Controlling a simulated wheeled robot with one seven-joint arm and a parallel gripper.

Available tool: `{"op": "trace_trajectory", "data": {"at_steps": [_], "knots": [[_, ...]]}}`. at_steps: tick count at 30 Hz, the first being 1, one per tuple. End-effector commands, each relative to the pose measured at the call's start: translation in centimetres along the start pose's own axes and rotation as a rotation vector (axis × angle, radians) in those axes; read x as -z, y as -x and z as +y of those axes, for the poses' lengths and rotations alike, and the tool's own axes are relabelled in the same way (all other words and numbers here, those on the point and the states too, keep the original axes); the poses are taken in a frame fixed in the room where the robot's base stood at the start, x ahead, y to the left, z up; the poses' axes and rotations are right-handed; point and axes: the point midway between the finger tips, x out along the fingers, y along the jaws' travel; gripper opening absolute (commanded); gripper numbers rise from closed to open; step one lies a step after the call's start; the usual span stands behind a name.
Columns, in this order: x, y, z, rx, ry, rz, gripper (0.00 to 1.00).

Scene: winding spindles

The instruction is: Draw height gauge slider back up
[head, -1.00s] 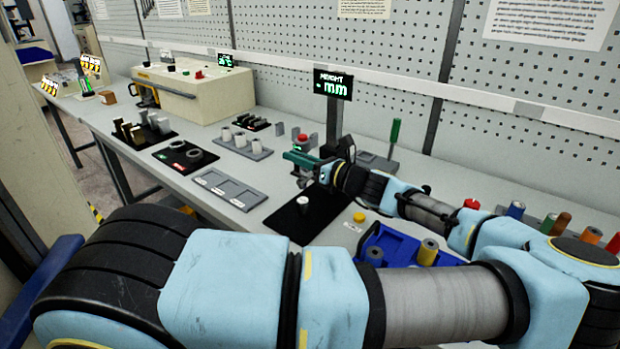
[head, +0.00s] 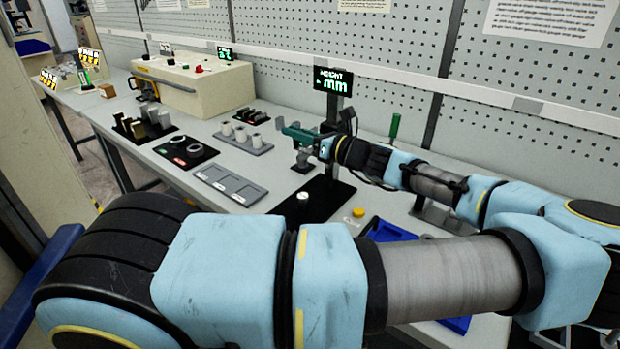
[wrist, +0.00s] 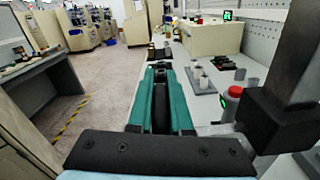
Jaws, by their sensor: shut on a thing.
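The height gauge has a dark upright column (head: 331,110), a lit display reading "HEIGHT" and "mm" (head: 332,82), and a black base plate (head: 325,200). A small part with a pale top (head: 303,197) stands on the base. My gripper (head: 292,133) is at the column, well above the base, with its teal fingers shut on the slider; the grip itself is mostly hidden. In the wrist view the fingers (wrist: 160,100) point ahead, and a black block of the slider (wrist: 280,120) sits at right against the column (wrist: 300,50).
Grey trays (head: 230,184), pale cylinders (head: 240,133) and a black ring tray (head: 185,153) lie to the left. A yellow button (head: 358,212) and a blue tray (head: 390,232) are at right. A red-topped knob (wrist: 236,91) shows beside the slider block. Pegboard stands behind.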

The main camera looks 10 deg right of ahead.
Motion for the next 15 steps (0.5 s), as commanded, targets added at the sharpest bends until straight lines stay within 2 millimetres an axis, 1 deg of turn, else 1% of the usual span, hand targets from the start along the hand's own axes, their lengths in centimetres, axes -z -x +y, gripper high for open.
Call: {"op": "trace_trajectory", "data": {"at_steps": [1,15], "knots": [[-0.4,0.1,0.0,0.002,0.003,0.0,0.0],[-3.0,0.0,0.5,0.002,0.002,0.0,0.0]]}}
